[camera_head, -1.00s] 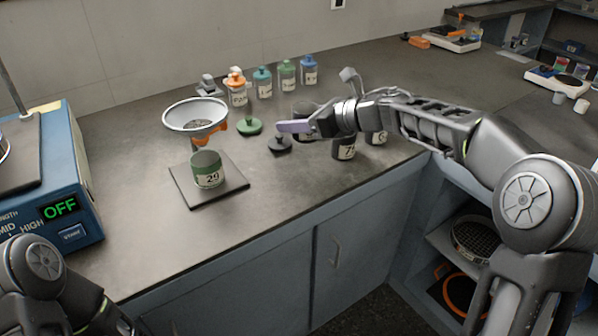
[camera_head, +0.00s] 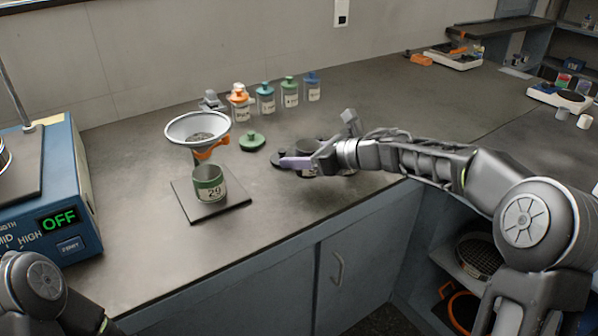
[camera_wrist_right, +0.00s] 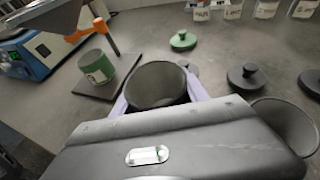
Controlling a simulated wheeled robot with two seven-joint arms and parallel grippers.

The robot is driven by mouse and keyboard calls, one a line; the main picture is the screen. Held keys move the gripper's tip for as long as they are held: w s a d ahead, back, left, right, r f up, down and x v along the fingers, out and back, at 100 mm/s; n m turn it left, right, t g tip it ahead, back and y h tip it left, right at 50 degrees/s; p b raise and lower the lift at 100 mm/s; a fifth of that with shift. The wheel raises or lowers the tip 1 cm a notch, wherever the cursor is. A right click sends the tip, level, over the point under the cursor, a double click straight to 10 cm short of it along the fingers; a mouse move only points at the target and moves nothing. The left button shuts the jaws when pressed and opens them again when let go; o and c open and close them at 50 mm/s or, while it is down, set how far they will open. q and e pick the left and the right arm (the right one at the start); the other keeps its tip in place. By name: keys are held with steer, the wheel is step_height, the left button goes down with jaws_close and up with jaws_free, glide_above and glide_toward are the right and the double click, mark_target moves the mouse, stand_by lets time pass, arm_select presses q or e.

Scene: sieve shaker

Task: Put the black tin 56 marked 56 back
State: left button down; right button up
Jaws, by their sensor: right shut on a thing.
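My right gripper (camera_head: 298,163) is low over the bench, right of the green-banded tin. In the right wrist view its lilac fingers are shut around an open, empty-looking black tin (camera_wrist_right: 157,84). The tin's label is hidden, so I cannot read 56 on it, nor tell whether it touches the bench. In the head view the gripper mostly hides it. A black lid (camera_head: 279,157) lies beside the fingers; black lids also show in the right wrist view (camera_wrist_right: 248,77). Another open black tin (camera_wrist_right: 286,124) stands right of the held one. My left gripper is out of view.
The open green-banded tin marked 29 (camera_head: 209,183) stands on a dark pad (camera_head: 233,196) near a funnel (camera_head: 197,125). A green lid (camera_head: 252,141) lies behind it. Several lidded jars (camera_head: 266,98) stand at the back. The shaker unit (camera_head: 60,195) reads OFF.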

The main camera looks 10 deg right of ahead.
step_height(320, 180, down, 4)
steer(key=shift+f+b, duration=0.25)
steer(key=shift+b, duration=0.2)
steer(key=o, duration=1.4)
steer(key=shift+r, duration=0.15)
steer(key=v, duration=1.2)
